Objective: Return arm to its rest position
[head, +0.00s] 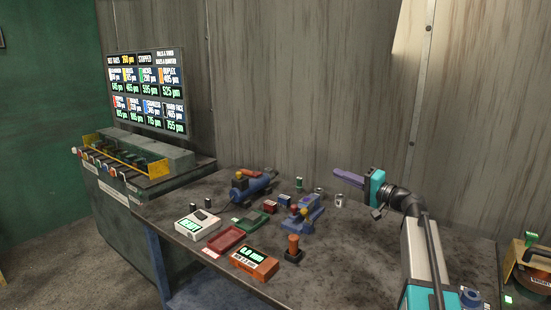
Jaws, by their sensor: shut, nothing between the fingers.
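My gripper (350,178) is at the end of my arm, at the right of the head view, held above the back part of the workbench (355,270). Its purple fingers point left and lie together, shut with nothing between them. A teal section joins the fingers to my dark wrist. My arm (415,250) rises from the lower right corner and bends left at the top. The fingers are apart from the things on the bench.
The workbench carries a blue machine (254,186), a blue-purple fixture (302,213), a white display box (198,223), a red tray (226,239) and an orange display box (254,263). A lit board (147,92) stands at the left. A grey wall (300,80) rises behind. Bench space left of my arm is bare.

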